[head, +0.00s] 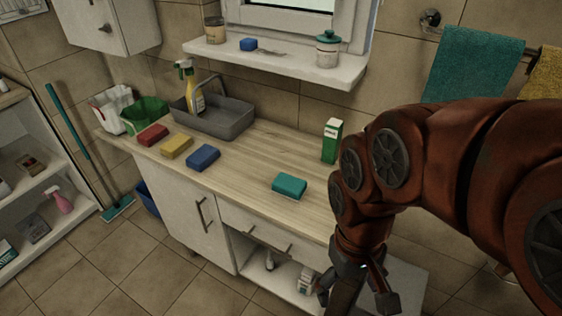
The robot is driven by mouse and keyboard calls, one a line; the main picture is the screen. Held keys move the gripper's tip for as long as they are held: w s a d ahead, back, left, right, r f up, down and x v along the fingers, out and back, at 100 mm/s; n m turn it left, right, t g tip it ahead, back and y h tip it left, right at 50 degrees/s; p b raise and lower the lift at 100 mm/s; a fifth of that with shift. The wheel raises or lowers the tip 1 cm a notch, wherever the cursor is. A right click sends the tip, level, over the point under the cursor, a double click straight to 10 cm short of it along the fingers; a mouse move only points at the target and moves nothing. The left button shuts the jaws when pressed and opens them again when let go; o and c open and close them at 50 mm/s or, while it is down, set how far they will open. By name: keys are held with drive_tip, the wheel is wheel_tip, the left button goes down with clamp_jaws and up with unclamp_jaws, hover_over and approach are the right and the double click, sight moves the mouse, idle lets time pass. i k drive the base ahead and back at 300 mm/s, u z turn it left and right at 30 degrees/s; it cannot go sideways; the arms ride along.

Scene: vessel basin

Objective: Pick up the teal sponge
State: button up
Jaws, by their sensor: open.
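The teal sponge (289,186) lies flat on the wooden counter (255,160), near its front edge and right of the other sponges. My gripper (357,300) is at the bottom of the head view, in front of the counter and lower right of the teal sponge. It points downward with its fingers apart and is clear of the sponge. My red-brown arm comes in from the right and hides the right end of the counter.
Blue (203,158), yellow (176,146) and red (153,135) sponges lie to the left. A grey caddy (222,122) with a spray bottle stands behind them. A green-white carton (332,141) stands behind the teal sponge. Bare counter surrounds the teal sponge.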

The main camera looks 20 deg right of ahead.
sight(288, 186)
drive_tip(key=z, duration=1.85)
drive_tip(key=k, duration=0.35)
drive_tip(key=u, duration=2.8)
